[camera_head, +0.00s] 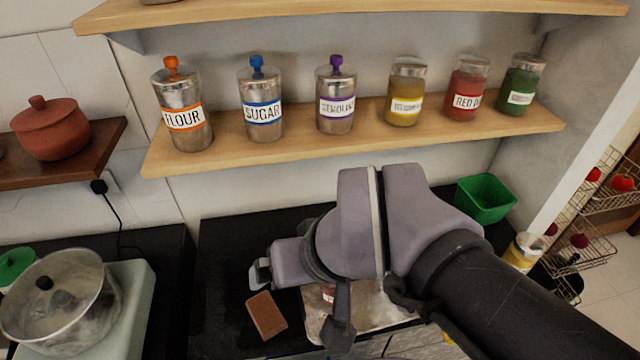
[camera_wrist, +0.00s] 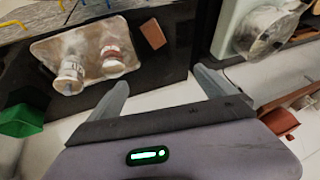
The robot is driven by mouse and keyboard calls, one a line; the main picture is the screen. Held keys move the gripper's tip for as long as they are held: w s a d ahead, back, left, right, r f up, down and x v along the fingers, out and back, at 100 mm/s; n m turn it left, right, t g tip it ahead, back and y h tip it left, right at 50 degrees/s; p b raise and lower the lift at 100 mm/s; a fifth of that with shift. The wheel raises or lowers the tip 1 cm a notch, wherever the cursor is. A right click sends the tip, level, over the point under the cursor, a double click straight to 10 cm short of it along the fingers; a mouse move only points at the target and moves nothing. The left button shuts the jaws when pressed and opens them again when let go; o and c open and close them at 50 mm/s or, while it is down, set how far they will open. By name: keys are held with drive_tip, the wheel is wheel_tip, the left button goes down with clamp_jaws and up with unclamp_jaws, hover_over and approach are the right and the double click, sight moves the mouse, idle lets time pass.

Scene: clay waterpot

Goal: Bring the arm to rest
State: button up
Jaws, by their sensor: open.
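My arm reaches in from the lower right in the head view, and my gripper (camera_head: 260,274) points left above the dark counter (camera_head: 222,240). In the wrist view my gripper (camera_wrist: 160,90) has its two fingers wide apart with nothing between them. Its fingertips are clear of every object there. In the head view my arm hides much of the counter and part of the tray.
A metal tray (camera_wrist: 125,62) holds two jars, a brown block (camera_head: 266,315) beside it. A glass-lidded pot (camera_head: 62,300) stands at left, a green bin (camera_head: 486,198) at right. A shelf (camera_head: 350,128) of canisters and jars runs behind. A clay pot (camera_head: 50,128) sits on another shelf.

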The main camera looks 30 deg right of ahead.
drive_tip(key=shift+s+a+r+m, duration=0.3)
drive_tip(key=shift+s+a+m, duration=0.25)
drive_tip(key=shift+m, duration=0.55)
wheel_tip(320, 180, down, 3)
drive_tip(key=b, duration=0.2)
drive_tip(key=shift+r+b, duration=0.15)
drive_tip(key=shift+b, duration=0.2)
